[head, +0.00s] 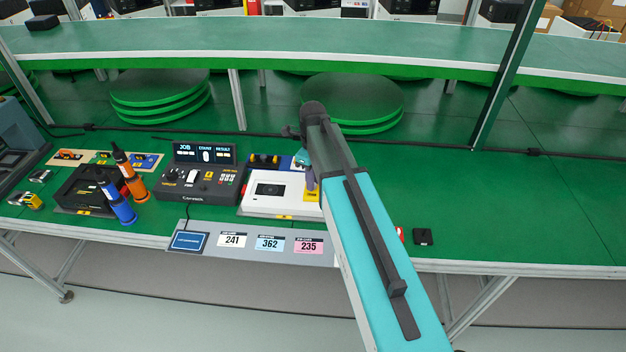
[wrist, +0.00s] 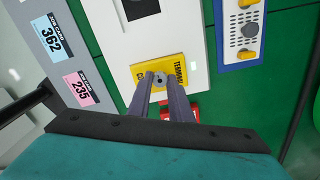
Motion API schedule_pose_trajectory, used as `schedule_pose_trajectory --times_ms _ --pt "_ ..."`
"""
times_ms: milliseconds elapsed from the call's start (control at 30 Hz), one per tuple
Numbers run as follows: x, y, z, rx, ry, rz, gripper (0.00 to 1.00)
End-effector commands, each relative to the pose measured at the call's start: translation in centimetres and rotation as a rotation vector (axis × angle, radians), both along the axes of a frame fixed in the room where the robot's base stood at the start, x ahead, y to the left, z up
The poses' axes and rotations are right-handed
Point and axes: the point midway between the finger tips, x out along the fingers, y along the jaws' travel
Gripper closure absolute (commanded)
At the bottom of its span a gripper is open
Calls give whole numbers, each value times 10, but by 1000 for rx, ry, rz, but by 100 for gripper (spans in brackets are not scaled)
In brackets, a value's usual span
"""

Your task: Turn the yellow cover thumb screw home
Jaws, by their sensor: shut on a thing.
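The yellow terminal cover (wrist: 172,68) lies on the white unit (wrist: 191,25) and shows at that unit's right end in the head view (head: 313,196). The grey thumb screw (wrist: 161,76) stands on the cover, partly hidden by my fingertips. My gripper (wrist: 160,79) is over the cover with its two fingers closed around the screw's head. In the head view my gripper (head: 309,181) points down at the cover, and my arm hides part of it. How far the screw is seated cannot be told.
A red part (wrist: 190,113) sits beside the cover, partly behind my fingers. A blue-edged panel with yellow knobs (wrist: 241,30) is close by. A dark job console (head: 198,174) stands left of the white unit (head: 262,203). Numbered cards (head: 270,244) lie along the front edge. The green bench at right is mostly clear.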

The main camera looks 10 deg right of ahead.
Motion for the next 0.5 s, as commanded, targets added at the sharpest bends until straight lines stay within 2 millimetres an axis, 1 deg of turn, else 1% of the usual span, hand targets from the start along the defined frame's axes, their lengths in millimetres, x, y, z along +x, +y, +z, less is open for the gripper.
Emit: schedule_pose_trajectory --times_ms 33,200,500 --pt "3 0 4 -1 -10 -15 100" --pt "3 0 4 -1 -10 -45 100" --pt "3 0 4 0 -11 -50 100"
